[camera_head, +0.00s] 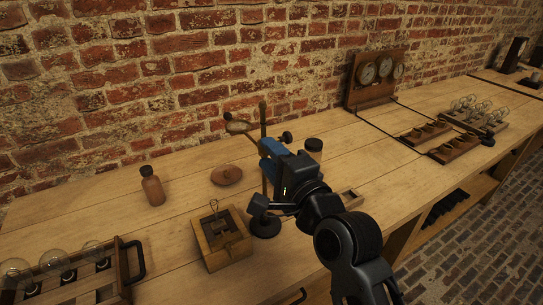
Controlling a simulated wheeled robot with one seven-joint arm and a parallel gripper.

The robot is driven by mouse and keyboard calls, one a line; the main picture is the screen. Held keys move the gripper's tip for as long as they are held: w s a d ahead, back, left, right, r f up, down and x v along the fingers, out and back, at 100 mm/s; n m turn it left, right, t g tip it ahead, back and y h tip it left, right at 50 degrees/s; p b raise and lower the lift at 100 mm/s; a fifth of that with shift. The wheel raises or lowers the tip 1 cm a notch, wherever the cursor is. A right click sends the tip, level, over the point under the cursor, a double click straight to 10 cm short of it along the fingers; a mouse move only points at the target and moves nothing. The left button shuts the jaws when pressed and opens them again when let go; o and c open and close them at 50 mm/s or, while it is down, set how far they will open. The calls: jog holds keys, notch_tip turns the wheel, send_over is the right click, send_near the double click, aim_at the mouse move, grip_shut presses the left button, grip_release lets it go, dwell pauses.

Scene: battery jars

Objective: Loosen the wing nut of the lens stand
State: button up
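The lens stand has a thin upright brass-brown post (263,122) with a round lens (238,127) held out to its left. A dark round base (264,225) shows at the foot of the post, partly behind my arm. A small dark knob (287,137) shows just right of the post, above my gripper; I cannot tell whether it is the wing nut. My gripper (266,158), with its blue part, is at the post's middle height, touching or very near it. Its body hides part of the stand, and its fingertips are not clear enough to show their opening.
A wooden box (222,245) with a wire loop stands left of the base. A brown bottle (152,187), a round wooden disc (227,175) and a crate of bulbs (125,265) are farther left. A gauge panel (373,80) stands against the wall. The bench (100,205) is clear between them.

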jog(key=shift+c, duration=0.2)
grip_shut()
jog(key=shift+f, duration=0.1)
jog(key=shift+w+d+f+n+b, duration=0.1)
jog(key=shift+d+n+b, duration=0.1)
jog(key=shift+n+b, duration=3.3)
jog(key=shift+w+d+f+n+b, duration=0.15)
jog(key=shift+n+b, duration=1.4)
jog(key=shift+n, duration=3.8)
jog(key=shift+w+d+n+b, duration=0.1)
jog(key=shift+d+n+b, duration=0.1)
jog(key=shift+n+b, duration=3.3)
jog(key=shift+r+n+p, duration=0.1)
jog(key=shift+n+p, duration=0.75)
jog(key=shift+n, duration=0.3)
